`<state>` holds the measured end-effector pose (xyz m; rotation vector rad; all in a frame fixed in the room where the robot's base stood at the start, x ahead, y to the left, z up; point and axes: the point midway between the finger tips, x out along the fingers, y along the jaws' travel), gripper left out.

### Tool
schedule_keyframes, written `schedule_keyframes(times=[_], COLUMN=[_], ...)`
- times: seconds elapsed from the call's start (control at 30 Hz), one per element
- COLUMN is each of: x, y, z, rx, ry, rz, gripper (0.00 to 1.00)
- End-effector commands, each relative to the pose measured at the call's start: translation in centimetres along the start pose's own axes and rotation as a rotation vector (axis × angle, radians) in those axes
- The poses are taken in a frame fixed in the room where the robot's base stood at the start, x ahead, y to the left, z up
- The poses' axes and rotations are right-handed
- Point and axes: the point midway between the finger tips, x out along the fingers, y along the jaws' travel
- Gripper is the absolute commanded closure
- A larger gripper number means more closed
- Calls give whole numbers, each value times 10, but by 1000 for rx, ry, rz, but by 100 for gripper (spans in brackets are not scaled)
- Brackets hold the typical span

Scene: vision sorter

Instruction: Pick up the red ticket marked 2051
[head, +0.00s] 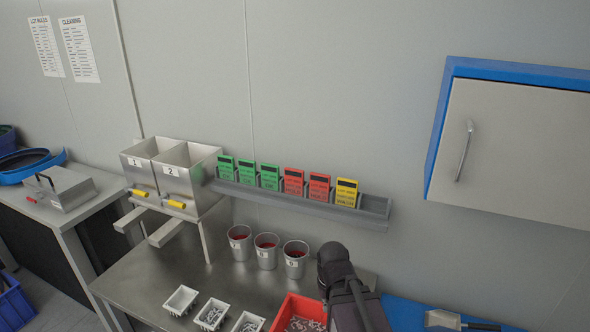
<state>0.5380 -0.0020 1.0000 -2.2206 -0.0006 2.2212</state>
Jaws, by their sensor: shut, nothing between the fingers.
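Two red tickets stand side by side in the grey wall rack (290,205): a left red ticket (293,182) and a right red ticket (319,187). Each has a dark band near the top. Their print is too small to read, so I cannot tell which is marked 2051. Three green tickets stand to their left and a yellow ticket (346,192) to their right. A dark part of my arm (340,275) rises at the bottom, below and in front of the rack, apart from the tickets. I cannot make out my gripper's fingers.
Three grey cups (267,255) stand on the metal table (150,270) below the rack. White trays (182,300) and a red bin (300,310) are in front. A two-part metal hopper (190,165) stands left. A blue-edged cabinet (520,140) hangs right. The rack's right end is empty.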

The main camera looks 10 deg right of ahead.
Motion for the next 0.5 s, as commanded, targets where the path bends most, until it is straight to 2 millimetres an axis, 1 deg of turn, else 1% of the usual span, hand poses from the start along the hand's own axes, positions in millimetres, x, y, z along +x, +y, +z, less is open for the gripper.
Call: schedule_keyframes(times=[0.03,0.2,0.33,0.5], x=[-20,-50,-68,-82], y=[0,0,0,0], z=[0,0,0,0], rx=[0,0,0,1], ry=[0,0,0,0], rz=[0,0,0,0], gripper=[100,100,100,100])
